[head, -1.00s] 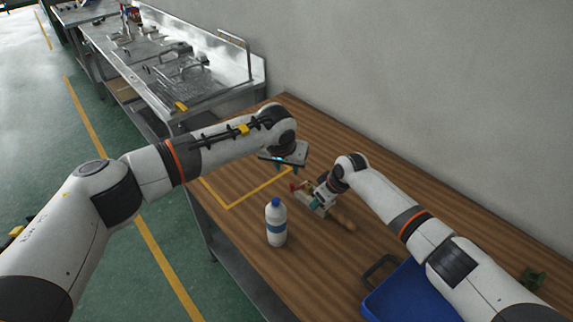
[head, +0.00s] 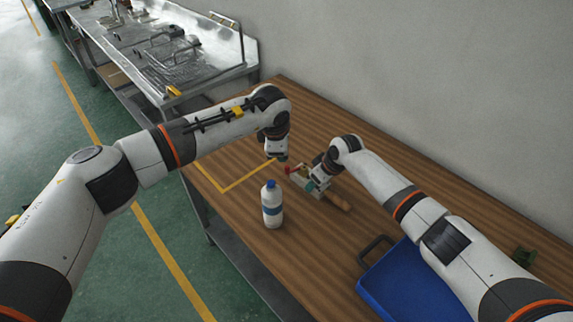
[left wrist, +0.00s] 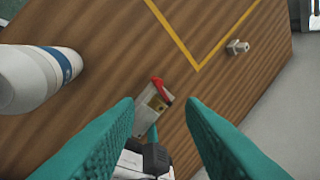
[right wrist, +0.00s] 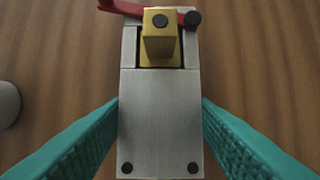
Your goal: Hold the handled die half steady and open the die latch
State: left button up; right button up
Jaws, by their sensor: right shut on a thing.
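My right gripper (head: 319,182) is shut on the die, a teal finger at each side. My left gripper (head: 279,157) is above the table near the latch end, pointing down. In the left wrist view its teal fingers are wide apart and empty, with the red latch (left wrist: 161,90) beyond them, not touched.
A white bottle with a blue cap (head: 272,206) stands left of the die. A blue bin (head: 375,288) is at the front right. A small metal part (left wrist: 237,46) lies beside the yellow table line (left wrist: 197,66). A wall runs behind the table.

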aim_at(287, 167)
pick_arm(q)
jog(key=w+f+n, duration=0.1)
jog(key=f+n, duration=0.1)
jog(key=n, duration=0.3)
jog(key=w+f+n, duration=0.1)
jog(key=f+n, duration=0.2)
jog(key=n, duration=0.2)
jog(key=w+d+f+n, duration=0.1)
jog(key=f+n, duration=0.2)
jog(key=n, duration=0.2)
jog(key=shift+d+f, duration=0.1)
jog(key=shift+x, duration=1.05)
jog(key=shift+w+f, duration=0.25)
jog(key=shift+f, duration=0.2)
jog(key=shift+c, duration=0.3)
grip_shut()
